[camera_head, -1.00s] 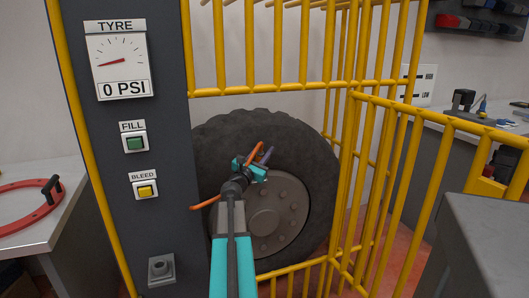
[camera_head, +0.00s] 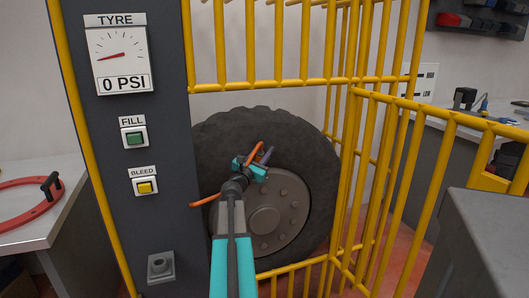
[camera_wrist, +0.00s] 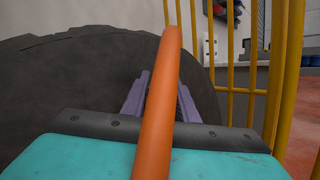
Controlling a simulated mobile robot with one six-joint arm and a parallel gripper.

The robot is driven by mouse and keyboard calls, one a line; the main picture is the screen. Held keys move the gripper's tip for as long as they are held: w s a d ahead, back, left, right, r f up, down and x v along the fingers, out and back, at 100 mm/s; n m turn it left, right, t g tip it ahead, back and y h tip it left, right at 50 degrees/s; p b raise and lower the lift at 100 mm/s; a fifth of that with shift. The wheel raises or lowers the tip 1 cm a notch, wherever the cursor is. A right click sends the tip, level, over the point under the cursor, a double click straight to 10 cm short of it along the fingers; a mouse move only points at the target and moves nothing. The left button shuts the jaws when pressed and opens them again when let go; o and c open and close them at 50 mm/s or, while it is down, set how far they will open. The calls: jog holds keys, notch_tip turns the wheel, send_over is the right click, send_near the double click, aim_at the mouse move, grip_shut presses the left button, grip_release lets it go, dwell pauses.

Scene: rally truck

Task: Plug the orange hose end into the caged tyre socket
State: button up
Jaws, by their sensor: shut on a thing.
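My gripper (camera_head: 262,160), teal with purple fingers, is in front of the caged tyre (camera_head: 312,140), above and left of its grey hub. It is shut on the orange hose end (camera_head: 254,152), which tilts up to the right. In the wrist view the orange hose (camera_wrist: 160,110) runs up the middle, with a purple finger showing on each side. Another orange piece (camera_head: 205,201) shows left of my arm, by the pillar's edge; its link to the hose is hidden. I cannot make out a socket on the tyre.
Yellow cage bars (camera_head: 345,180) stand above, below and right of the tyre. A dark pillar (camera_head: 160,225) on the left has a gauge (camera_head: 115,55) at 0 PSI, green and yellow buttons and a grey fitting (camera_head: 161,266). A grey block (camera_head: 490,240) stands at the right.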

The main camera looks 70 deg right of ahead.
jog(key=shift+w+d+f+b, duration=0.15)
jog(key=shift+w+f+b, duration=0.05)
jog(key=shift+f+b, duration=0.5)
jog(key=o, duration=1.1)
jog(key=shift+r, duration=0.1)
jog(key=shift+w+a, duration=0.15)
jog(key=shift+a, duration=0.4)
jog(key=shift+v, duration=6.35)
jog(key=shift+s+f, duration=0.25)
